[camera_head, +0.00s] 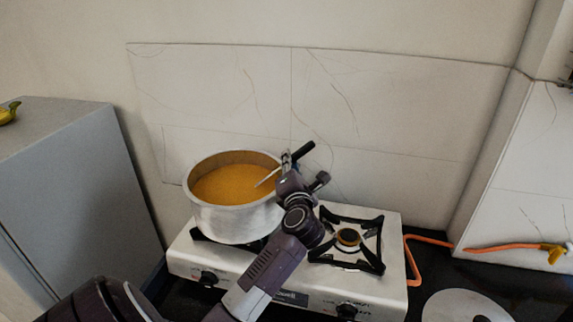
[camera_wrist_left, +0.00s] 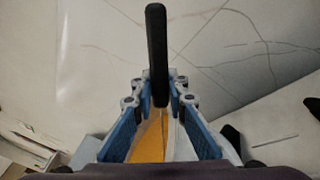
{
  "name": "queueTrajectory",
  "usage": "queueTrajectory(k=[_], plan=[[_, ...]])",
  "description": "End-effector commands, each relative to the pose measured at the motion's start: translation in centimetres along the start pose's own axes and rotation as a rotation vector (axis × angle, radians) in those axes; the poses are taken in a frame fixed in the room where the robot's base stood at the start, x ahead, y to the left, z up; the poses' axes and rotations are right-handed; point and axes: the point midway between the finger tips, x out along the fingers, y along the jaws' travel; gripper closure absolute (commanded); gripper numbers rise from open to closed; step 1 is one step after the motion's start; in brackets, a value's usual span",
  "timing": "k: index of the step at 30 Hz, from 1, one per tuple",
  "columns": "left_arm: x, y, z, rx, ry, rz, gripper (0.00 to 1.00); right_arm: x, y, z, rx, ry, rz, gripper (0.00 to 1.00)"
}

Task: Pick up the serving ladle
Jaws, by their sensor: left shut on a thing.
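The serving ladle has a black handle (camera_head: 304,151) and a thin metal shaft (camera_head: 267,177) that runs down into the orange soup (camera_head: 228,186) in a metal pot (camera_head: 238,222). The ladle's bowl is hidden in the soup. My left gripper (camera_head: 287,163) is at the right rim of the pot, shut on the ladle near the lower end of its handle. In the left wrist view, the black handle (camera_wrist_left: 157,50) stands up between the blue finger pads of the left gripper (camera_wrist_left: 160,102). My right gripper is not in view.
The pot stands on the left burner of a white gas stove (camera_head: 190,263). The right burner (camera_head: 348,238) is empty. An orange hose (camera_head: 430,241) runs right from the stove. A grey cabinet (camera_head: 75,170) stands left. A tiled wall (camera_head: 390,110) is close behind.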

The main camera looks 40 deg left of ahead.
Motion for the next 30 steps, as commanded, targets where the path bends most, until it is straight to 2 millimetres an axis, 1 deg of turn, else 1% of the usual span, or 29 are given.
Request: queueTrajectory(k=[5, 7, 15, 18, 21, 25, 30], plan=[[0.0, 2.0, 1.6, -0.005, -0.004, 0.005, 1.00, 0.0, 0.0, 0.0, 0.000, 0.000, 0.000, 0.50], [0.0, 3.3, 2.6, -0.006, -0.004, 0.007, 1.00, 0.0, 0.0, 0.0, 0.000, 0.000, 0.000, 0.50], [0.0, 9.6, 7.5, -0.008, -0.006, 0.008, 1.00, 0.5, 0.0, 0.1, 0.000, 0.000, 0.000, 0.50], [0.0, 11.6, 9.2, -0.007, -0.005, 0.006, 1.00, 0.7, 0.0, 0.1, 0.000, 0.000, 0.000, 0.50], [0.0, 13.2, 10.4, -0.005, -0.004, 0.006, 1.00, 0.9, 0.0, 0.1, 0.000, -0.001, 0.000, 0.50], [0.0, 14.5, 11.4, -0.002, -0.002, 0.005, 1.00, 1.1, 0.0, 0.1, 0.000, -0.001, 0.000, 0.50], [0.0, 15.2, 12.1, 0.000, -0.001, 0.002, 1.00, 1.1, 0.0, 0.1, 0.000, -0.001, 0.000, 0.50]])
